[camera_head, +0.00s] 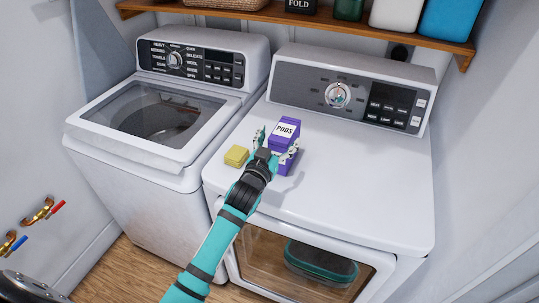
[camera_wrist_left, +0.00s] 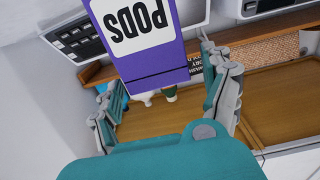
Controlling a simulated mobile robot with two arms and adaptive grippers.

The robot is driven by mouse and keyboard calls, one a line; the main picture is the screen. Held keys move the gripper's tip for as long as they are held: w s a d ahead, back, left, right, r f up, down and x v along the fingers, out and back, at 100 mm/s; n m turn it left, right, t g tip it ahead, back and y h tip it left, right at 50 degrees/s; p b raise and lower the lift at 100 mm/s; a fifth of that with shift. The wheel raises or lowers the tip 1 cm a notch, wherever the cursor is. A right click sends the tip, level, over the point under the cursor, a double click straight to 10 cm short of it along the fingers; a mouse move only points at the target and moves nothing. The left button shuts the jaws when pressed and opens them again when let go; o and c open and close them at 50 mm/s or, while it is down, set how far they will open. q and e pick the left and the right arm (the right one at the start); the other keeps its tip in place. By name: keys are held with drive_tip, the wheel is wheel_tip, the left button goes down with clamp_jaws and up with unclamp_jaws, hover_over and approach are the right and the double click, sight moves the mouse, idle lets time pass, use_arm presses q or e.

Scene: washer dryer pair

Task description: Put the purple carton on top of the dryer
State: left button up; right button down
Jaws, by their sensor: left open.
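The purple carton (camera_head: 285,139), with a white PODS label, stands upright on the white top of the dryer (camera_head: 365,180), left of its middle. My left gripper (camera_head: 275,147) is open, with one finger on each side of the carton in the head view. In the left wrist view the carton (camera_wrist_left: 150,45) fills the upper middle, beyond the open fingers of the left gripper (camera_wrist_left: 165,92). I cannot tell whether the fingers touch it. My arm hides the carton's lower front. My right gripper is not in view.
A yellow block (camera_head: 236,156) lies left of the carton on the dryer. The washer (camera_head: 160,120), lid shut, stands to the left. A wooden shelf (camera_head: 340,25) with a basket and containers hangs behind. The dryer top is clear to the right.

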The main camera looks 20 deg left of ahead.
use_arm(q)
drive_tip(key=s+b, duration=0.1)
drive_tip(key=s, duration=0.7)
drive_tip(key=shift+s+a, duration=0.15)
drive_tip(key=shift+a, duration=0.05)
